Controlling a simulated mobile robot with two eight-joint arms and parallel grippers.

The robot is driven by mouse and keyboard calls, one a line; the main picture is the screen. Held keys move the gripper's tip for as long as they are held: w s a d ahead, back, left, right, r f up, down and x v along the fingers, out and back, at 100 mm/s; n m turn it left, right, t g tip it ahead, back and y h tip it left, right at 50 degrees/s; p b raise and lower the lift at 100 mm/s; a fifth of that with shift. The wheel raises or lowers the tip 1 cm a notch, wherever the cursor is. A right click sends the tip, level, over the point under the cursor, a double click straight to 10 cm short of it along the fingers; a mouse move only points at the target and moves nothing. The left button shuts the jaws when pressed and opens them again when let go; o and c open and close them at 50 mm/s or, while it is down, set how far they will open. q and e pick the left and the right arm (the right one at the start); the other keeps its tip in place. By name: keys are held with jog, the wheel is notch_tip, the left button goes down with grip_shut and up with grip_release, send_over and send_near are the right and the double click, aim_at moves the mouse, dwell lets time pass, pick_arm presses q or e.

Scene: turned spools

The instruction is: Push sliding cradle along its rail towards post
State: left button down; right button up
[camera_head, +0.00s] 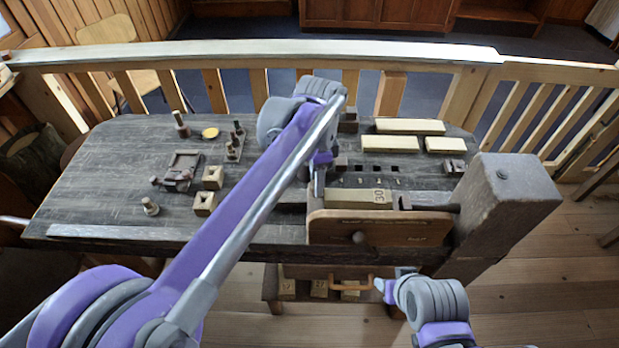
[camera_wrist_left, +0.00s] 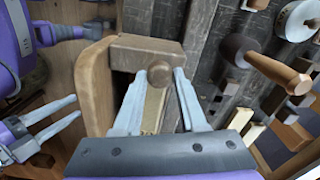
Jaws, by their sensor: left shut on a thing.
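The sliding cradle (camera_head: 380,228) appears to be the brown board with a round knob, at the bench's front edge. A pale block marked 30 lies just behind the board. The thick dark post (camera_head: 505,195) stands to its right, with a short gap between. My left gripper (camera_head: 318,185) is at the cradle's left end, shut on a small round wooden knob (camera_wrist_left: 187,85); its arm hides part of the bench behind. The left wrist view shows a brown block (camera_wrist_left: 145,50) just beyond the fingertips. My right gripper (camera_wrist_left: 77,106) is open and empty, low in front of the bench.
Pale blocks (camera_head: 410,126) lie at the bench's back right. Small spools, square yellow blocks (camera_head: 213,177) and a dark tray-like frame (camera_head: 182,168) stand on the left. A low shelf with a handle (camera_head: 348,280) is under the front edge. A wooden railing runs behind.

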pick_arm(q)
jog(key=shift+c, duration=2.3)
grip_release()
notch_tip(320, 180, up, 11)
jog(key=shift+p, duration=0.45)
jog(key=s+a+f+n+t, duration=0.5)
jog(key=s+a+f+n, duration=1)
jog(key=s+a+f, duration=0.4)
jog(key=shift+s+a+t, duration=0.3)
jog(key=shift+s, duration=0.2)
